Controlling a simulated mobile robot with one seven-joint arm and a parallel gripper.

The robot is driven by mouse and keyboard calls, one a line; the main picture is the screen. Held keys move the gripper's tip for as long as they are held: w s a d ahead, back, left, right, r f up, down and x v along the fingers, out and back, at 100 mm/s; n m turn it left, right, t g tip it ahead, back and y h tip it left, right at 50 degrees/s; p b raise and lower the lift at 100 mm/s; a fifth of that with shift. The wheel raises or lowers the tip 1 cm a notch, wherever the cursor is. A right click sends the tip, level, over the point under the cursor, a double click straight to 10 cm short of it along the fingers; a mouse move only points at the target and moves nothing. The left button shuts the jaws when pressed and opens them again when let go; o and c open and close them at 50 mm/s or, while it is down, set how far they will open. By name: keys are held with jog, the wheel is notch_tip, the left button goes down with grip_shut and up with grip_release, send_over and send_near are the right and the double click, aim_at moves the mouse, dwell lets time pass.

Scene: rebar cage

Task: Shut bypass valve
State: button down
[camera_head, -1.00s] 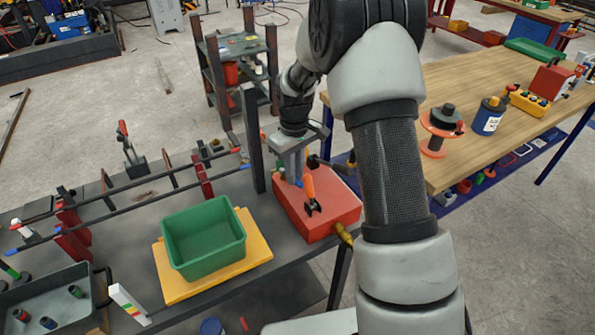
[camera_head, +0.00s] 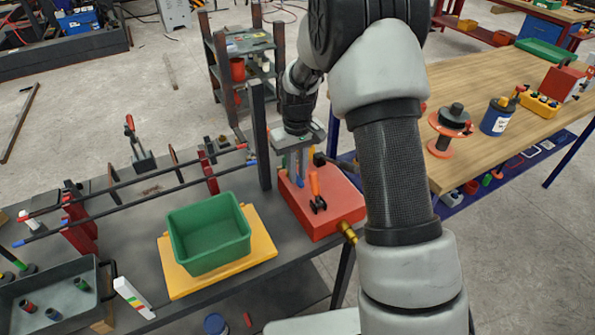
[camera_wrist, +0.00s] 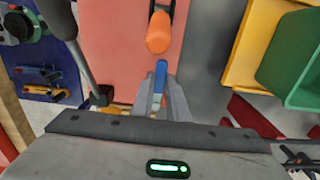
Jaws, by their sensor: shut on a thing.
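A red box (camera_head: 335,207) sits at the right end of the grey bench and carries several small levers. An orange-handled lever (camera_head: 314,184) stands upright on it; in the wrist view its orange grip (camera_wrist: 159,32) is just beyond my fingers. My gripper (camera_head: 299,180) points down over the left part of the box. In the wrist view my gripper (camera_wrist: 160,98) is shut on a blue lever handle (camera_wrist: 161,76), whose end shows between the fingers. The lever's base is hidden by my fingers. Which lever is the bypass valve is not marked.
A green bin (camera_head: 208,238) on a yellow board (camera_head: 258,247) stands left of the box. A dark upright post (camera_head: 259,135) rises behind my gripper. A brass fitting (camera_head: 348,232) sticks out at the box's front. A wooden table (camera_head: 455,165) is at right.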

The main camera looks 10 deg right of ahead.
aim_at(298, 179)
jog(key=c, duration=1.7)
grip_release()
jog(key=shift+r+p, duration=0.6)
jog(key=shift+r, duration=8.15)
